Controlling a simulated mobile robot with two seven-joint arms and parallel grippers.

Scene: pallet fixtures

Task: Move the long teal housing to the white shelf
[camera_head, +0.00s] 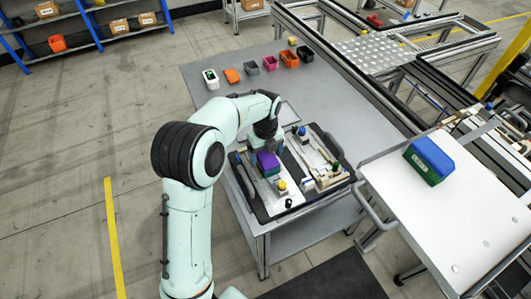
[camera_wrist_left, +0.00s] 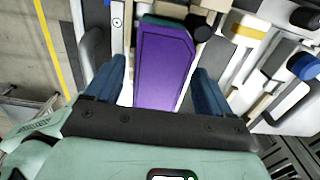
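A long block with a purple top (camera_head: 268,161) sits on the pallet fixture (camera_head: 262,214) on the grey table. In the left wrist view the purple top (camera_wrist_left: 162,65) fills the middle, with a teal strip (camera_wrist_left: 165,20) at its far end; its sides are mostly hidden. My left gripper (camera_head: 266,142) is over the block, pointing down. In the wrist view its blue fingers (camera_wrist_left: 157,88) are open on either side of the block, with gaps showing. The white shelf (camera_head: 415,225) stands at the right. My right gripper is not in view.
A green box with a blue top (camera_head: 430,160) stands on the white shelf; the shelf's front is clear. Other fixture parts (camera_head: 318,160) lie beside the block. Several small bins (camera_head: 289,59) line the table's back. A metal-framed conveyor (camera_head: 375,90) runs behind.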

